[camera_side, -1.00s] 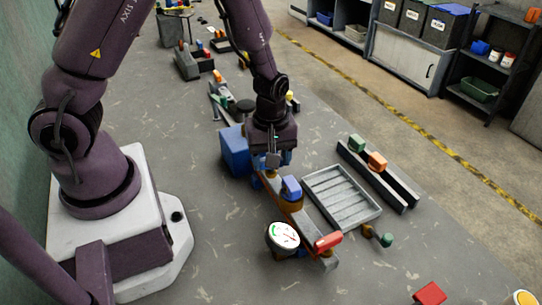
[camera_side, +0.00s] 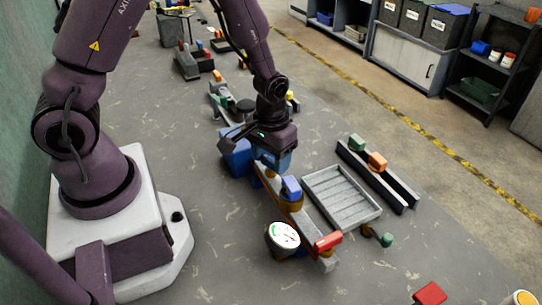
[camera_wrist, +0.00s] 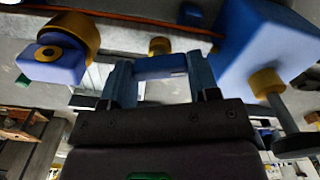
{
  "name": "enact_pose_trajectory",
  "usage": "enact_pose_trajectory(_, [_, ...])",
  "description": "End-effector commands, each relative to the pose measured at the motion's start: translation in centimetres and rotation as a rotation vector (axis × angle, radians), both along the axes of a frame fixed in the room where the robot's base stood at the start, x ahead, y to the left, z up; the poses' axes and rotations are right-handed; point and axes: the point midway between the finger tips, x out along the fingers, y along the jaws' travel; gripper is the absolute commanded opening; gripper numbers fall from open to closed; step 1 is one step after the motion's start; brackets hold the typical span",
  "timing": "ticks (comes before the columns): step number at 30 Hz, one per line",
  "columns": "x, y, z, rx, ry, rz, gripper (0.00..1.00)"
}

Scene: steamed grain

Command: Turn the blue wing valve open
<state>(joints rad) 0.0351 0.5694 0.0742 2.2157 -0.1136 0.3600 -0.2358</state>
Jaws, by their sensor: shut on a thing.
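My gripper (camera_side: 268,167) is low over the grey bar (camera_side: 304,222) and mostly hides what it grips in the side view. In the wrist view my gripper (camera_wrist: 161,78) has its two fingers at either end of the wide handle of the blue wing valve (camera_wrist: 162,66), shut on it. The handle lies across between the fingers. The valve's stem and its exact angle are hard to make out. A second blue block on a brass collar (camera_side: 291,187) stands nearer on the same bar.
A blue box (camera_side: 236,152) is close at my gripper's left. A round white gauge (camera_side: 284,236) and a red lever (camera_side: 328,241) are at the bar's near end. A slatted grey tray (camera_side: 341,196) lies to the right.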

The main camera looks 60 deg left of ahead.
Motion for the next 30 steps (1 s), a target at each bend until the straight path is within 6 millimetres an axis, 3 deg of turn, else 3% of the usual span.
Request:
enact_pose_trajectory(13, [0.02,0.02,0.10,0.000,0.000,-0.304,0.32])
enact_pose_trajectory(30, [0.02,0.03,0.09,0.001,-0.001,-0.390,0.32])
